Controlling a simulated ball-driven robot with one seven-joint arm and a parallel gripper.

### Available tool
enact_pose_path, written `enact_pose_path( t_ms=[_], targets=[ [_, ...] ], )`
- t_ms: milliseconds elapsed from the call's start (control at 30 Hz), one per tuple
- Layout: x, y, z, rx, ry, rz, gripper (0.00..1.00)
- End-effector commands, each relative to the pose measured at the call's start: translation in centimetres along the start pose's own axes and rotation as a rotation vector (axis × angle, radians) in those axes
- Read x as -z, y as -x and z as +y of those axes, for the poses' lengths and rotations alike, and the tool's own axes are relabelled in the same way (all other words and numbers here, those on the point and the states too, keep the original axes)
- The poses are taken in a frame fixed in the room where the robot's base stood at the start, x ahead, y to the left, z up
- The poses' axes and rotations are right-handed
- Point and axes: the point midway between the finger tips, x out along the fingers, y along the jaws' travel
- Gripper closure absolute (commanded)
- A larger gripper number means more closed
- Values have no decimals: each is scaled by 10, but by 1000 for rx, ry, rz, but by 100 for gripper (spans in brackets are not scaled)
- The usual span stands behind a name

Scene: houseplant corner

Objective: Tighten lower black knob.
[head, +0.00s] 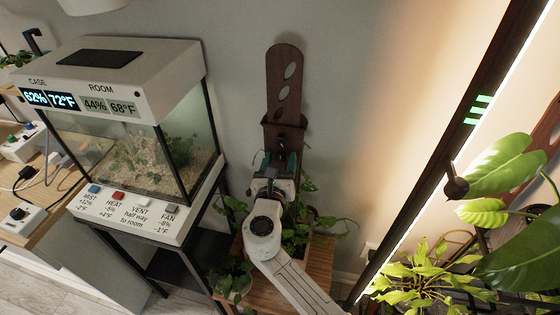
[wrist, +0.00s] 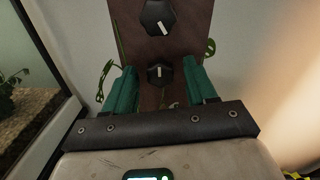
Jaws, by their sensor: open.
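The lower black knob (wrist: 160,74) sits on a dark brown wooden board (wrist: 180,45) in the wrist view. It is faceted, with a short white mark pointing about straight up. A larger upper black knob (wrist: 158,18) is above it, its white mark slanted. My gripper (wrist: 159,68) is open, with a green finger on either side of the lower knob and a gap on both sides in the picture. I cannot tell how far the fingertips are from the board. In the head view my gripper (head: 278,160) is at the lower part of the board (head: 284,75) and hides the lower knob.
A glass terrarium (head: 130,140) with buttons on its front stands left of the board. Potted plants and a wooden stand (head: 318,262) are below my gripper. A tall lit post (head: 465,125) with a dark knob (head: 456,187) and leafy plants (head: 500,165) are on the right.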

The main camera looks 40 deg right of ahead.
Motion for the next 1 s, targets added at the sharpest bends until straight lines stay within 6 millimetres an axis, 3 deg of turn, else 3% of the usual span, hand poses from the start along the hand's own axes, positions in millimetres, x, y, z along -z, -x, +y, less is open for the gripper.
enact_pose_path(
  t_ms=[233, 800, 1000],
  targets=[
    [0, 0, 0, 0, 0, 0, 44],
    [0, 0, 0, 0, 0, 0, 99],
    [1, 0, 0, 0, -13, -1, 99]
  ],
)
